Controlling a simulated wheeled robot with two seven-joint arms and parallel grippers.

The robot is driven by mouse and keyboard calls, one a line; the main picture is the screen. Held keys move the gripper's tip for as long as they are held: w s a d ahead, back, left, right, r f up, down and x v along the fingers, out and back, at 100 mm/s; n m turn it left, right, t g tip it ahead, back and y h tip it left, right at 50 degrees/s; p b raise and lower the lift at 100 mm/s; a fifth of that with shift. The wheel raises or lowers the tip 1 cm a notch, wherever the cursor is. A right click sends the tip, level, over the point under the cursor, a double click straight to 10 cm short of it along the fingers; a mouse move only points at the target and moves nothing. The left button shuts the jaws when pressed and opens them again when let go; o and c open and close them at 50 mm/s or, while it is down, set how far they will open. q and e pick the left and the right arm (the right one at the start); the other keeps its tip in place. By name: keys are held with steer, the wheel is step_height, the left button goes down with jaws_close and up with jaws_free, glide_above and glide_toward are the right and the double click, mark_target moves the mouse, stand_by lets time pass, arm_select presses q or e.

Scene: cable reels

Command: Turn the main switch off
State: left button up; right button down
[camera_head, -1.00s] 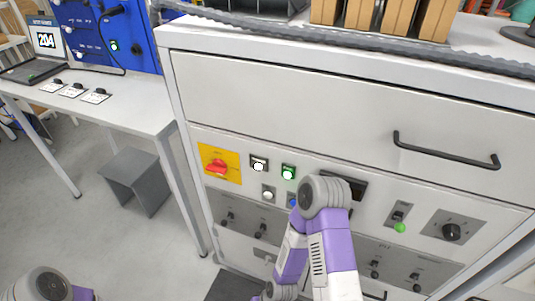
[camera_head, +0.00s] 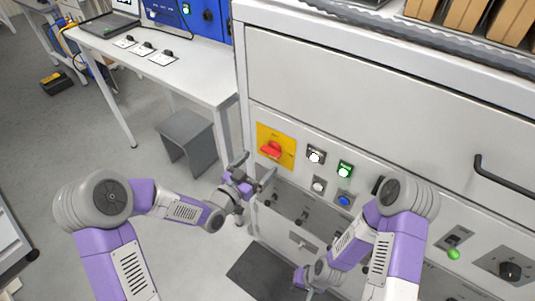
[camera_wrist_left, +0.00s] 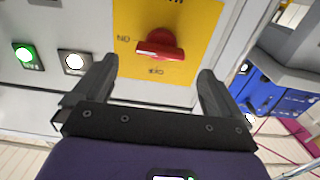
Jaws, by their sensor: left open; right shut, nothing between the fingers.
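The main switch is a red rotary knob (camera_head: 271,149) on a yellow plate (camera_head: 290,155), at the left end of the white cabinet's panel. The knob also shows in the left wrist view (camera_wrist_left: 160,45), its handle lying roughly crosswise on the plate, whose lettering is upside down there. My left gripper (camera_head: 255,168) is open and empty, in front of and just below the switch. In the left wrist view its two fingers (camera_wrist_left: 157,72) stand apart on either side of the knob's line, not touching it. My right gripper (camera_head: 304,282) is low in front of the cabinet, shut and empty.
Right of the switch are a white lamp (camera_head: 315,156), a green lamp (camera_head: 344,170), another white button (camera_head: 319,185) and a blue button (camera_head: 344,200). Toggles sit on the panel below. A grey stool (camera_head: 187,140) and white table (camera_head: 165,65) stand left.

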mark_target(268, 154)
arm_select(q)
steer(key=x, duration=0.5)
steer(key=shift+w+d+f, duration=0.1)
steer(key=shift+w+d, duration=0.1)
steer(key=shift+w, duration=0.1)
steer(key=c, duration=1.1)
steer(key=shift+o, duration=0.2)
